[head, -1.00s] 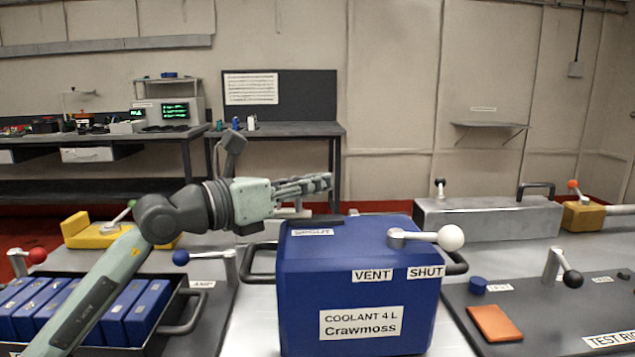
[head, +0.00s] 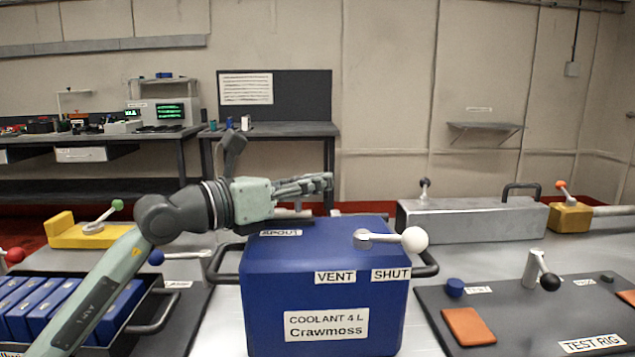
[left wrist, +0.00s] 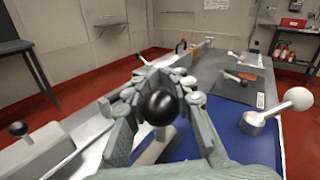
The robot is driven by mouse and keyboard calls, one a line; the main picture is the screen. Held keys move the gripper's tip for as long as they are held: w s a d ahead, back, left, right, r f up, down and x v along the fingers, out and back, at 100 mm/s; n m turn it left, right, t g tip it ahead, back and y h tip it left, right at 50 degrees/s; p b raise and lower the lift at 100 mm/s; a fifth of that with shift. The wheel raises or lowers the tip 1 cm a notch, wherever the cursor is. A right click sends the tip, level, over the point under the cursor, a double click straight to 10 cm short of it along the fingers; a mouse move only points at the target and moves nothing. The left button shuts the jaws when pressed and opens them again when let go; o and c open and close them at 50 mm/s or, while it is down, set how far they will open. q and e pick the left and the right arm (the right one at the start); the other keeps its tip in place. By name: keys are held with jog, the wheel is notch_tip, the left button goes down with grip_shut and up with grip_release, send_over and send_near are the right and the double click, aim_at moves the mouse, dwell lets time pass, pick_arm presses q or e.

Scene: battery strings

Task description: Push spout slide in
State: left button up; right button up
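The blue coolant box (head: 320,290) stands at the front centre of the table in the head view. A SPOUT label (head: 281,233) is on its top at the left, beside a dark strip. A white-knobbed lever (head: 414,239) is at its VENT/SHUT labels. My left gripper (head: 328,182) reaches in from the left above the box's back top edge, fingers pointing right. In the left wrist view, a black ball knob (left wrist: 158,106) on a pale stem shows between the spread fingers. I cannot tell whether they touch it. My right gripper is not in view.
A tray of blue blocks (head: 160,310) with a blue-knobbed lever is at left. A yellow block (head: 75,232), a long grey metal box (head: 470,222) and a dark test rig plate (head: 520,325) stand around. Bare table lies between the box and the rig.

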pick_arm(q)
jog(key=o, duration=0.6)
jog(key=shift+s+d, duration=0.1)
jog(key=shift+c, duration=0.2)
jog(key=v, duration=1.2)
